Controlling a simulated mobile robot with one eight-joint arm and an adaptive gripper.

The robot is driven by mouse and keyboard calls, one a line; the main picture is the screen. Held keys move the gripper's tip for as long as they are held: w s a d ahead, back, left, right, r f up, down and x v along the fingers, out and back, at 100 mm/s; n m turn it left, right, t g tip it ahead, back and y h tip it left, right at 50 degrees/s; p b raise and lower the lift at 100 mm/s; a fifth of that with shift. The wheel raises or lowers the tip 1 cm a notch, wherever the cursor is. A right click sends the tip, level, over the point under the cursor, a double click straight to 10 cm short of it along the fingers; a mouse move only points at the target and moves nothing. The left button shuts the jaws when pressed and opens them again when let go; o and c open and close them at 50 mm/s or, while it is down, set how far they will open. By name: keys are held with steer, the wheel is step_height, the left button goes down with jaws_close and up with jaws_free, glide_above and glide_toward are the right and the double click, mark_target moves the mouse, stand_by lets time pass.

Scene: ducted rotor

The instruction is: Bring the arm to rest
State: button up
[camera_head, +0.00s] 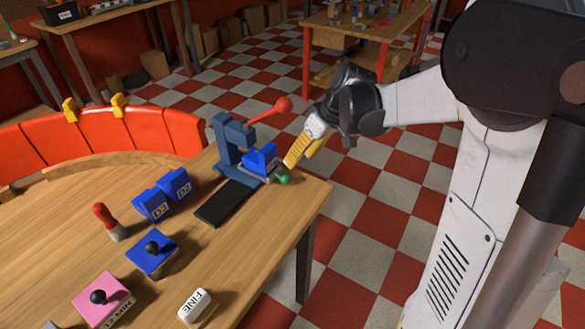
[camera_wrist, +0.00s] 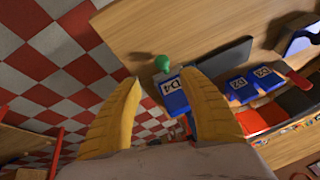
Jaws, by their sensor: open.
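My gripper (camera_head: 298,152) has yellow fingers and hangs in the air just off the right end of the wooden table, beside the blue press (camera_head: 229,140). In the wrist view my gripper (camera_wrist: 160,90) shows its two fingers spread apart with nothing held between them. In the head view a blue block (camera_head: 261,159) sits at the foot of the press. My arm reaches in from the right.
The press has a red-knobbed lever (camera_head: 283,105) near my gripper and a green knob (camera_head: 284,179) at the table edge. Two blue blocks (camera_head: 162,195), a black pad (camera_head: 227,203), a red-topped stamp (camera_head: 106,221) and a white FINE block (camera_head: 195,305) stand on the table (camera_head: 262,245). Floor to the right is clear.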

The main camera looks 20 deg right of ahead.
steer(key=shift+v, duration=1.1)
steer(key=s+a+r+m+t+h, duration=0.1)
steer(key=s+a+m+t+h, duration=0.1)
steer(key=s, duration=0.7)
steer(key=s+a+r+m+t+h, duration=0.1)
steer(key=s+a, duration=0.3)
steer(key=s, duration=0.6)
steer(key=shift+a+r+m+t+h, duration=0.4)
steer(key=shift+r+m+t, duration=0.1)
steer(key=shift+r+m, duration=0.25)
